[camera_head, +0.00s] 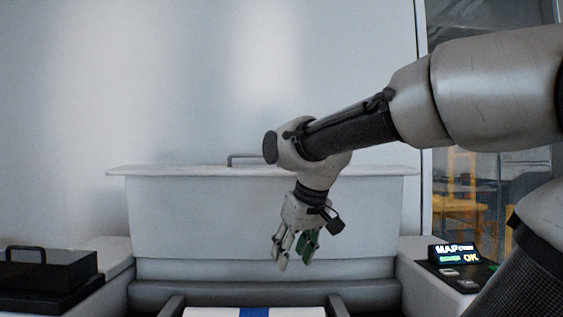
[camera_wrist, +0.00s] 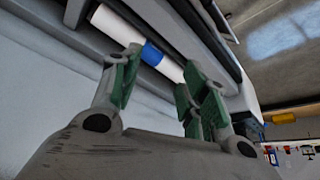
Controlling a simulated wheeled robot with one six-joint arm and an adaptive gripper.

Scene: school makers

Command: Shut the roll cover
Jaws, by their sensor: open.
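The roll cover (camera_head: 200,220) is a large pale grey panel standing raised at the back of the machine in the head view. A thin dark bar handle (camera_head: 240,157) shows at its top edge, partly behind my wrist. My gripper (camera_head: 293,262) points down in front of the cover, open and empty. A white roll with a blue band (camera_head: 210,312) lies below it at the bottom edge of the head view. In the wrist view, the roll (camera_wrist: 115,27) lies in its bay beyond the green-padded fingers of my gripper (camera_wrist: 162,82). I cannot tell the gap between fingers and roll.
A black box with a handle (camera_head: 48,270) sits on the left ledge. A lit control panel (camera_head: 455,255) stands on the right ledge. A glazed opening shows yellow furniture (camera_head: 455,200) behind it. The wall left of the cover is bare.

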